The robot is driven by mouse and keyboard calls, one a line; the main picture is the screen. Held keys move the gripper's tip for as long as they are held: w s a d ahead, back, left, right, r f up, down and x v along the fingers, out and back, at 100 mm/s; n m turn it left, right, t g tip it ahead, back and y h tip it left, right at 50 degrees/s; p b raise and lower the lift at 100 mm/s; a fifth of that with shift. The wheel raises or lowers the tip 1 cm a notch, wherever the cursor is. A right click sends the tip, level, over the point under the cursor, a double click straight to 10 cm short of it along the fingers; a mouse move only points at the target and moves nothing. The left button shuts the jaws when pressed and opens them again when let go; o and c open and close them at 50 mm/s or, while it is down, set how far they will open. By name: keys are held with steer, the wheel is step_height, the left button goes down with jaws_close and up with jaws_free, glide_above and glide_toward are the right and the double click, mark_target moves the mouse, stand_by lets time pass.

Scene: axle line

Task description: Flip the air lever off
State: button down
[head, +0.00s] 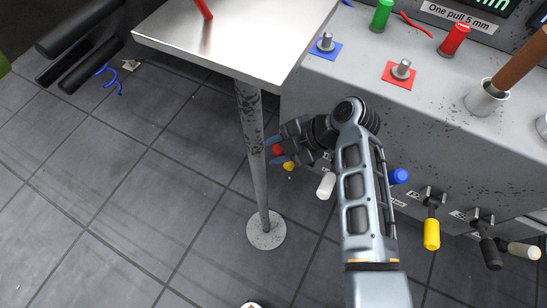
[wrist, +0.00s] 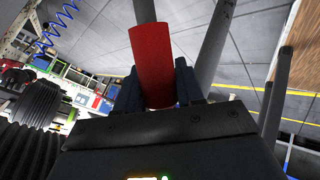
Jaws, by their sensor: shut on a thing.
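My gripper (head: 279,146) is at the left end of the grey bench's front, beside the table leg. It is shut on a red lever handle (head: 277,150). In the wrist view the red handle (wrist: 153,68) stands between the two dark blue fingertips. Other levers along the bench front have a yellow handle (head: 288,166), a white handle (head: 326,185), a blue handle (head: 400,176), a second yellow handle (head: 432,235), a black handle (head: 490,252) and another white handle (head: 525,250). The lever labels are too small to read, so I cannot tell which is the air lever.
A steel table (head: 225,40) adjoins the bench, and its scuffed leg (head: 253,150) stands close left of my gripper. On the bench top (head: 440,95) are a green knob (head: 381,15), a red knob (head: 454,38) and metal posts. The tiled floor at left is mostly clear.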

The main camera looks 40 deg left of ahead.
steer(key=shift+w+r, duration=0.2)
steer(key=c, duration=0.8)
jaws_free()
steer(key=shift+r+g, duration=0.2)
steer(key=shift+g, duration=0.1)
step_height(320, 180, up, 4)
steer(key=shift+r, duration=0.1)
steer(key=d+r, duration=0.2)
steer(key=d, duration=0.2)
steer(key=d+r, duration=0.2)
steer(key=d, duration=0.1)
steer(key=d+r+p, duration=0.1)
steer(key=d+r, duration=0.1)
steer(key=d, duration=0.2)
steer(key=shift+w+d+r, duration=0.15)
steer(key=shift+d+r, duration=0.05)
steer(key=shift+d, duration=0.1)
